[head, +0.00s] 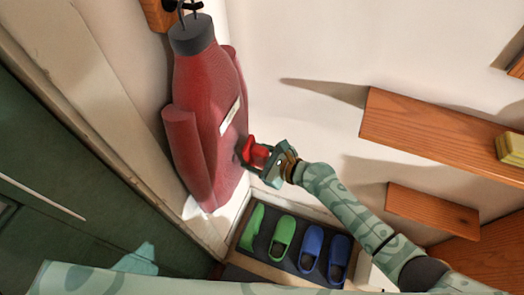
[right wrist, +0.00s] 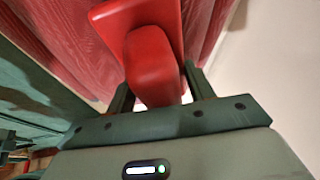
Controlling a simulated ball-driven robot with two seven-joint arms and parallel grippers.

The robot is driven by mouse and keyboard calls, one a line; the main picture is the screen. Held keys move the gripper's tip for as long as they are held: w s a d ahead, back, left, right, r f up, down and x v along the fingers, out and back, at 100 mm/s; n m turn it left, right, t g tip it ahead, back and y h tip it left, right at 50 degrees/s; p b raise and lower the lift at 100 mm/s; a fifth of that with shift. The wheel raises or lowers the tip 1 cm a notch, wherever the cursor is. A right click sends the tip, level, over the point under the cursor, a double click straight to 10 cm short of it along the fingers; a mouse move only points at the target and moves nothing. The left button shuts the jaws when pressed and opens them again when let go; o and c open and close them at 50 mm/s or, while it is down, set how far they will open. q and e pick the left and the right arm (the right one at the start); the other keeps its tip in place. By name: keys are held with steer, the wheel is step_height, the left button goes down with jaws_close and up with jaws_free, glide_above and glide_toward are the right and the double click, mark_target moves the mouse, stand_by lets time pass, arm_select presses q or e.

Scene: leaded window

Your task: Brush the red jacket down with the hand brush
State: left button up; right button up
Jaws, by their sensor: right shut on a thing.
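The red jacket (head: 208,115) hangs on the wall at the upper left of the head view, with a dark grey collar and a pale strip on its front. It fills the top of the right wrist view (right wrist: 70,40). The hand brush (head: 256,155) is red. My right gripper (head: 262,160) is shut on it, beside the jacket's lower right side. In the right wrist view the brush (right wrist: 155,65) sits between the fingers, its far end against or very near the jacket; its bristles are hidden. My left gripper is not clearly seen.
Wooden shelves (head: 430,130) stick out from the wall at right, one bearing a yellow block (head: 511,148). Below, green and blue slippers (head: 283,235) stand on a dark mat in a wooden tray (head: 290,278). A green door (head: 60,200) is at left.

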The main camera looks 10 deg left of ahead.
mark_target(250, 157)
steer(key=shift+f+b, duration=0.3)
steer(key=shift+f, duration=0.4)
step_height(250, 157, down, 3)
steer(key=b, duration=0.2)
steer(key=shift+f+b, duration=0.1)
steer(key=shift+b, duration=0.25)
steer(key=shift+a+r+p, duration=0.1)
steer(key=shift+r+p, duration=0.5)
steer(key=r+p, duration=0.2)
steer(key=r, duration=0.1)
steer(key=shift+s+a+p, duration=0.15)
steer(key=shift+s+p, duration=0.15)
steer(key=shift+p, duration=0.05)
steer(key=shift+s+r+p, duration=0.25)
steer(key=shift+r+p, duration=0.05)
steer(key=shift+p, duration=0.1)
steer(key=r+p, duration=0.3)
steer(key=shift+s+a+r+p, duration=0.2)
steer(key=shift+a+r+p, duration=0.05)
steer(key=shift+r+p, duration=0.1)
steer(key=shift+s+f+b, duration=0.15)
steer(key=shift+f+b, duration=0.2)
steer(key=shift+f, duration=0.05)
step_height(250, 157, down, 3)
steer(key=shift+b, duration=1.2)
steer(key=shift+f+b, duration=0.4)
steer(key=shift+f, duration=0.15)
